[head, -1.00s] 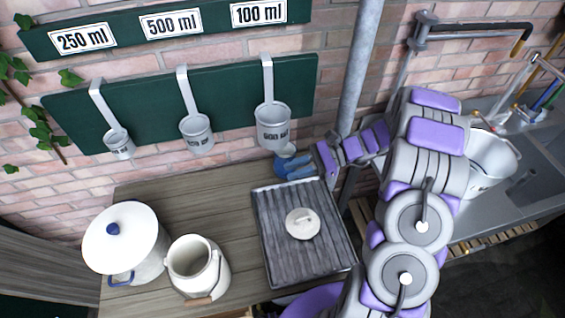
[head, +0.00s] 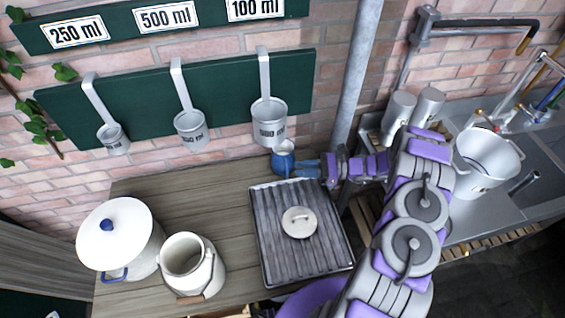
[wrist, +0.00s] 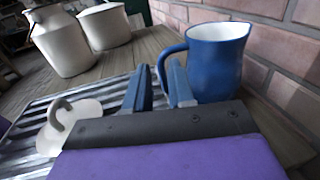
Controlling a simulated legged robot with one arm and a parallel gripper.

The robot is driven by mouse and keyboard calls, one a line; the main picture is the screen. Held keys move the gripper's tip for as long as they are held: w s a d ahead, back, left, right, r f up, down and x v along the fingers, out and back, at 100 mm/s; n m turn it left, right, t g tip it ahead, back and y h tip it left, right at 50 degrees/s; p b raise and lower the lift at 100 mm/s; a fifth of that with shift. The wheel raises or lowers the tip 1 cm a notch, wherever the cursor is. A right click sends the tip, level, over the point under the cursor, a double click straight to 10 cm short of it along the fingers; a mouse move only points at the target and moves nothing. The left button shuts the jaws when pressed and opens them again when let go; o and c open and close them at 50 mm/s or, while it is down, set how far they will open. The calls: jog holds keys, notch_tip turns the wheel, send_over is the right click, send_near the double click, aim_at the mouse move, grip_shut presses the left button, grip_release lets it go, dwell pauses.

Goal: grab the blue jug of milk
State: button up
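The blue jug (head: 284,160) with a white inside stands upright on the wooden counter by the brick wall, behind the ridged metal tray. In the wrist view the jug (wrist: 215,68) is just beyond my fingertips, its handle turned to the left. My gripper (wrist: 162,82) is open, with its two blue fingers apart. The jug's handle comes down close to the gap between the fingers; I cannot tell whether it is between them. In the head view my gripper (head: 302,168) reaches in from the right, low beside the jug.
A ridged metal tray (head: 270,250) with a white lid (head: 299,221) lies in front of the jug. A white lidded pot (head: 118,235) and a cream milk can (head: 190,267) stand at left. Ladles (head: 268,120) hang above. A pipe (head: 358,75) rises behind my arm.

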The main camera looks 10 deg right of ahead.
aim_at(281, 165)
jog(key=f, duration=0.3)
jog(key=shift+d+f+b, duration=0.2)
jog(key=shift+f+b, duration=0.05)
jog(key=shift+b, duration=0.05)
jog(key=shift+w+a+r, duration=0.1)
jog(key=shift+a, duration=0.4)
jog(key=b+x, duration=0.1)
jog(key=x, duration=0.5)
jog(key=shift+a, duration=0.3)
jog(key=shift+d, duration=0.1)
jog(key=shift+c, duration=0.3)
jog(key=shift+w, duration=0.1)
grip_shut()
